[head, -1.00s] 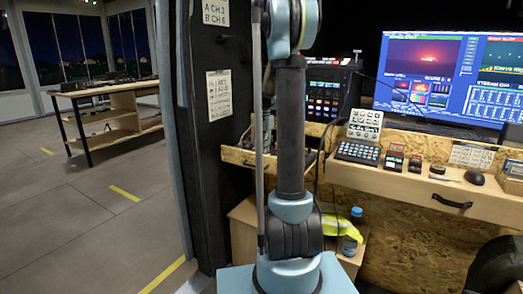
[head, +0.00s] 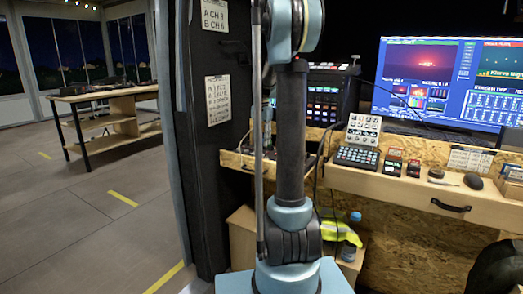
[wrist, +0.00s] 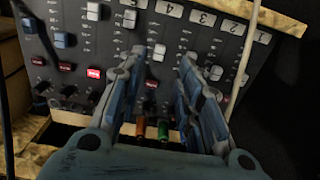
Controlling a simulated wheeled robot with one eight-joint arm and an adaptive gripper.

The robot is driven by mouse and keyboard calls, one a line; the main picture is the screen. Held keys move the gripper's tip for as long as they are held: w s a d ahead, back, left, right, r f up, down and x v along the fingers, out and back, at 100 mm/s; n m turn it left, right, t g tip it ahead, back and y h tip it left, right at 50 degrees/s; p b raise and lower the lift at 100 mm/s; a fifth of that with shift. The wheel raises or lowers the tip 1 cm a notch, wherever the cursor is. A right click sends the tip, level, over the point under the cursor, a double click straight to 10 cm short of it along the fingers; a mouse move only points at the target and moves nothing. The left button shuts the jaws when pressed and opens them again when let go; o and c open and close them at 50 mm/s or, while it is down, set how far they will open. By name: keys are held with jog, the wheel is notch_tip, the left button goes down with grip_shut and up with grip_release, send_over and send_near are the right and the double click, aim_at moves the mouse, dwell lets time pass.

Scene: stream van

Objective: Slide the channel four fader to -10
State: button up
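The mixer panel (wrist: 110,45) fills the upper part of the wrist view, its channel numbers upside down and running 1 to 4 from right to left. The channel four label (wrist: 168,8) is at the top. A pale fader cap (wrist: 158,52), which appears to be in channel four's column, sits between my fingertips. My gripper (wrist: 162,56) is open, with one finger on each side of that cap. I cannot tell whether either finger touches it. The fine scale marks are too small to read. In the head view my own arm hides part of the mixer area.
Red lit buttons (wrist: 95,73) line the panel's lower part. A cable (wrist: 249,45) crosses the right side. Monitors (head: 418,78) stand on the desk.

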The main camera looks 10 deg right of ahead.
jog(key=shift+r, duration=2.75)
jog(key=s+a+f+n+t, duration=0.1)
jog(key=s+a+f+n, duration=0.1)
jog(key=s, duration=1)
jog(key=s+a+f+n, duration=0.2)
jog(key=s+n, duration=0.1)
jog(key=s, duration=0.8)
jog(key=s+a+f+n+t, duration=0.1)
jog(key=s+f+n, duration=0.2)
jog(key=s+f, duration=1.1)
jog(key=shift+s+f+n, duration=0.2)
jog(key=shift+s+n, duration=0.1)
jog(key=shift+s, duration=0.95)
